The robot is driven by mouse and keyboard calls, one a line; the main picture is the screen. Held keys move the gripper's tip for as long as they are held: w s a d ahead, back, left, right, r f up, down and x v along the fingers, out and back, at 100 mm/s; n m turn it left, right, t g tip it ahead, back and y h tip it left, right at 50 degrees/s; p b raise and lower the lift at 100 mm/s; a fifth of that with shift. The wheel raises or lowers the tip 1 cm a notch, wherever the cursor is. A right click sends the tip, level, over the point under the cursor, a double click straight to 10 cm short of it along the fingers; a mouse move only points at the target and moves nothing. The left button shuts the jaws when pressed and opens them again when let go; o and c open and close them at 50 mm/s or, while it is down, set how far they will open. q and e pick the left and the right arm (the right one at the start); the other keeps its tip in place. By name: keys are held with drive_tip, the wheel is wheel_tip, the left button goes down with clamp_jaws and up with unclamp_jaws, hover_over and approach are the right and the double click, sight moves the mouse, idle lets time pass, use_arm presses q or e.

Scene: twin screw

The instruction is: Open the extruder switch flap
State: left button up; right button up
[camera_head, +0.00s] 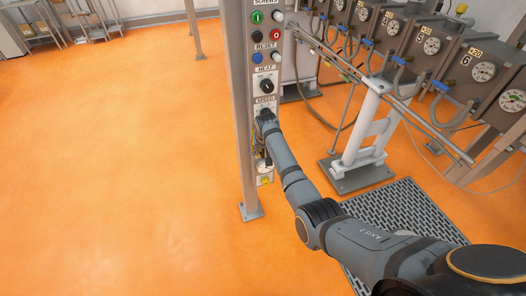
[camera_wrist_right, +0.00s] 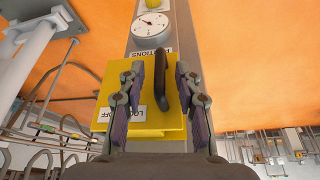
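The extruder switch flap (camera_wrist_right: 112,84) is a yellow plate with a dark curved handle (camera_wrist_right: 151,80) and a partly covered white label. It lies flat against the grey control panel in the right wrist view and looks shut. My right gripper (camera_wrist_right: 160,72) is open, with one finger on each side of the handle and visible gaps between. In the head view my right gripper (camera_head: 266,122) is at the panel (camera_head: 262,55) below the heat knob, and it and the arm hide the flap. My left gripper is not in view.
A round gauge (camera_wrist_right: 151,24) and a yellow knob (camera_wrist_right: 153,4) sit on the panel beyond the flap. A red button (camera_head: 275,34) and other controls are higher up. Pipes and a white stand (camera_head: 364,130) are to the right. Open orange floor (camera_head: 120,170) is to the left.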

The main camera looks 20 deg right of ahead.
clamp_jaws()
idle(0.3)
